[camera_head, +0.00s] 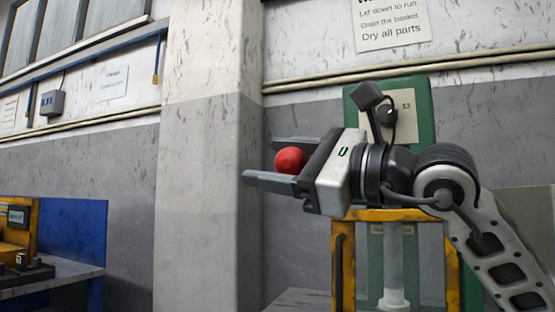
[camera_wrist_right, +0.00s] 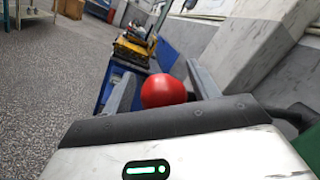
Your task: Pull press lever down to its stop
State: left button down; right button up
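A round red knob (camera_head: 290,160), which looks like the press lever's handle end, sits between the two fingers of my right gripper (camera_head: 275,162). In the right wrist view the red knob (camera_wrist_right: 163,91) lies between the fingertips (camera_wrist_right: 163,85), with a narrow gap seeming to show on each side. My right gripper is open around it. The lever's shaft is not visible. The press shows as a green upright column (camera_head: 425,110) with a yellow frame (camera_head: 343,265) behind and below my right arm, which covers part of it. My left gripper is not in view.
A pale pillar (camera_head: 205,150) stands behind and left of the right gripper. At far left a bench (camera_head: 75,270) carries yellow equipment (camera_head: 18,225) beside a blue panel (camera_head: 75,240). Grey floor (camera_wrist_right: 50,100) is open in the wrist view.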

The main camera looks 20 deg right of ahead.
jog(key=shift+f, duration=0.15)
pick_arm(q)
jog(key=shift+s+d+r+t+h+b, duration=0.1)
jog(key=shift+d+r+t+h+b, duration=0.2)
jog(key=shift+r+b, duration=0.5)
pick_arm(e)
jog(key=v, duration=1.2)
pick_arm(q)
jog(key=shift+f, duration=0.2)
pick_arm(e)
jog(key=shift+s, duration=0.1)
